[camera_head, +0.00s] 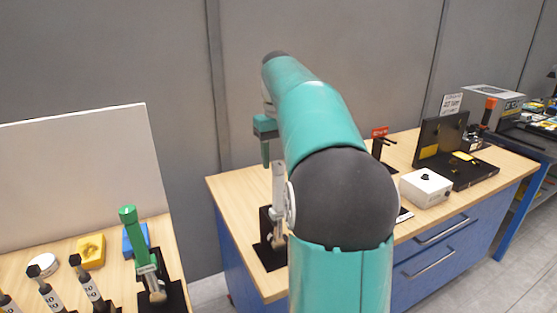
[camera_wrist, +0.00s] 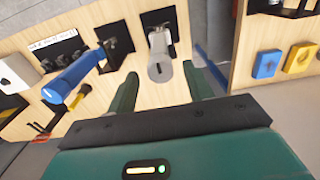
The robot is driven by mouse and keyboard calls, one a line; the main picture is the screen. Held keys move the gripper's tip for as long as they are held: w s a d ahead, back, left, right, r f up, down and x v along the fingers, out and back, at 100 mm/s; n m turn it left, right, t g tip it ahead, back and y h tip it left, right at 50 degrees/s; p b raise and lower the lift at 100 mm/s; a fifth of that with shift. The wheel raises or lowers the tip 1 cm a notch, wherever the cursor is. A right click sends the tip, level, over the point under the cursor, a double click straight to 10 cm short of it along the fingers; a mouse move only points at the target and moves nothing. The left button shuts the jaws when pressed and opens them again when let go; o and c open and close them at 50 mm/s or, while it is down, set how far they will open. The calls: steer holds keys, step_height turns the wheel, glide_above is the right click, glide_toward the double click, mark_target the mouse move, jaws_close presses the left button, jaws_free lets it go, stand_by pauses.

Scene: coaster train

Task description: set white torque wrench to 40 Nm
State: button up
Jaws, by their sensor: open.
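The white torque wrench (camera_head: 279,185) stands upright in a black stand (camera_head: 268,252) on the right-hand bench, partly hidden by my arm. In the wrist view its pale handle end (camera_wrist: 160,68) faces the camera between my two green fingertips. My gripper (camera_wrist: 160,75) is open and empty. In the head view one finger of my gripper (camera_head: 265,150) points down, just left of the wrench's top. Neither finger clearly touches the wrench. I cannot read any scale or setting on it.
A blue-handled wrench (camera_wrist: 72,77) stands beside the white one. A green wrench (camera_head: 128,218) stands on the left bench, near blue (camera_head: 136,238) and yellow (camera_head: 91,250) blocks. A white box with a knob (camera_head: 425,188) sits on the right bench. A gap separates the benches.

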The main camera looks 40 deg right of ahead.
steer(key=shift+f, duration=0.7)
steer(key=c, duration=1)
